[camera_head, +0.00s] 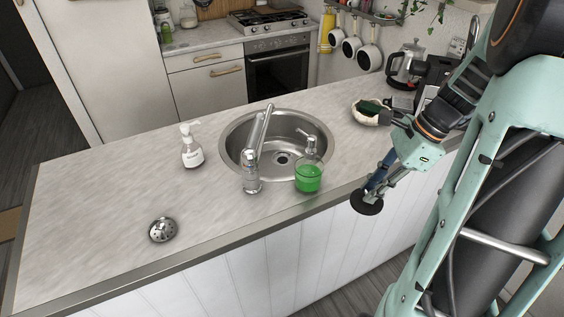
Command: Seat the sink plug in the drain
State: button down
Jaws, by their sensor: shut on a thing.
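The sink plug (367,204) looks like a dark, flat, round disc. My gripper (377,184) is shut on it and holds it tilted, near the counter's front edge, to the right of the sink. The grip on its upper side is partly hidden by the fingers, where a blue part shows. The drain (282,158) is a small round metal opening in the floor of the round steel sink (237,146). The plug is apart from the drain, in front of and to the right of it.
A faucet (252,160) and a green soap bottle (308,179) stand at the sink's near rim. A white pump bottle (192,150) stands left of it. A perforated metal strainer (162,229) lies front left. A bowl with a green item (367,114) sits behind my gripper. The left counter is mostly clear.

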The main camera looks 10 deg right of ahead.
jog(key=w+a+f+n+g+h, duration=0.2)
jog(key=a+n, duration=0.4)
jog(key=n, duration=0.4)
jog(key=w+a+f+n+g+h, duration=0.2)
jog(key=w+a+f+n, duration=0.3)
jog(key=n, duration=0.5)
notch_tip(320, 180, down, 2)
jog(key=shift+w+a+f+g+h, duration=0.15)
jog(key=shift+a+g+h, duration=0.15)
jog(key=shift+a+g, duration=0.6)
